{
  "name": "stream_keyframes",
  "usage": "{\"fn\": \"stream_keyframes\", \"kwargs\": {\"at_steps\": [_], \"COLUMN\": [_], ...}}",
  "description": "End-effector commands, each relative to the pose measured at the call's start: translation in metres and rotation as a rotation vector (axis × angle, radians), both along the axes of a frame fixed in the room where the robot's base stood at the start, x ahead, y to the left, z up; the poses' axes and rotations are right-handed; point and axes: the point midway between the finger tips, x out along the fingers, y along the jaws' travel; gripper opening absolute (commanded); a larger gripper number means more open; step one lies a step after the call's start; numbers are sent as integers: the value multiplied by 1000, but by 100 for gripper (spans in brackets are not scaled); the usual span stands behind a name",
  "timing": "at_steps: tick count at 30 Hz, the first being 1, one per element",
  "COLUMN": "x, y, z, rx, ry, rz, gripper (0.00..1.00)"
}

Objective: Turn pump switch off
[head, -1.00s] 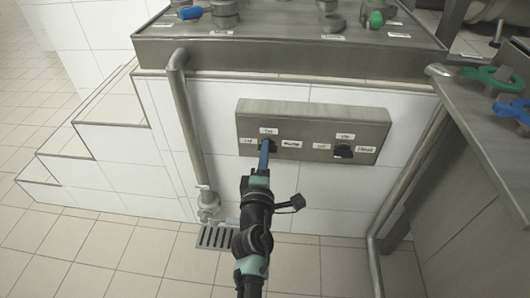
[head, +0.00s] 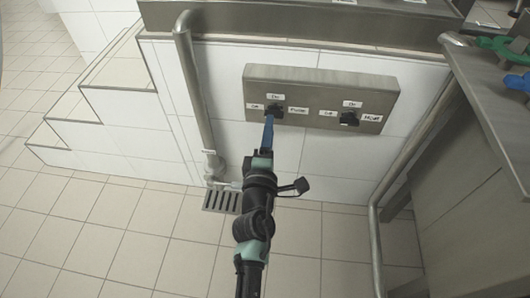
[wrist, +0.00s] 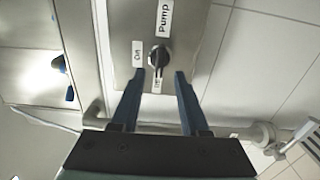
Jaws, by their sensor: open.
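The pump switch (head: 274,109) is a small black knob on the left of a steel panel (head: 322,78). It has an On label above it, an Off label on its left and a Pump label on its right. In the wrist view the knob (wrist: 158,57) appears lengthwise towards the Off label. My gripper (head: 268,120) is open and empty, its blue fingers just in front of and below the knob. In the wrist view my gripper's fingertips (wrist: 158,75) lie apart, one on each side of the Off label, short of the knob. I cannot tell of any contact.
A second black knob, the heat switch (head: 348,118), is on the right of the panel. A vertical pipe (head: 195,90) stands left of the panel. A steel table (head: 480,120) with a bent pipe is on the right. A floor drain (head: 221,201) lies below.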

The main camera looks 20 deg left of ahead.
Motion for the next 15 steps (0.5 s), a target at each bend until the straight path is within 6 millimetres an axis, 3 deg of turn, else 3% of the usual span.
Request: {"fn": "stream_keyframes", "kwargs": {"at_steps": [6,15], "x": [-43,-79], "y": [-13,-23], "z": [0,0], "rx": [-2,-2], "ry": [4,0], "rz": [-2,-1], "gripper": [45,45]}}
